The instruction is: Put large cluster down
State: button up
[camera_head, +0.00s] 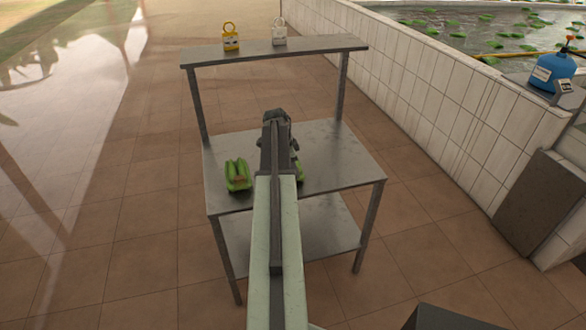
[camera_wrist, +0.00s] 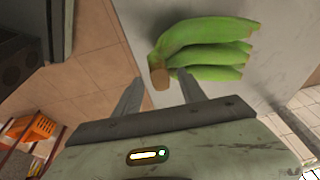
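A green banana cluster (camera_wrist: 208,45) lies on the grey metal table top in the wrist view, its brown cut stem pointing towards my gripper (camera_wrist: 159,76). My gripper is open, with one finger on each side of the stem end and a gap showing between stem and fingers. In the head view, a green cluster (camera_head: 299,170) shows just right of my arm, mostly hidden by it. Another green cluster (camera_head: 238,175) lies on the table (camera_head: 340,150) left of my arm. My arm hides the fingertips in the head view.
A tiled basin wall (camera_head: 430,90) runs along the right, with a blue container (camera_head: 553,72) there. The table's right side is clear.

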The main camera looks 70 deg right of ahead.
jog(key=shift+r, duration=0.15)
jog(key=p+v, duration=1.1)
jog(key=v, duration=0.1)
jog(key=shift+p, duration=0.4)
jog(key=shift+w, duration=0.1)
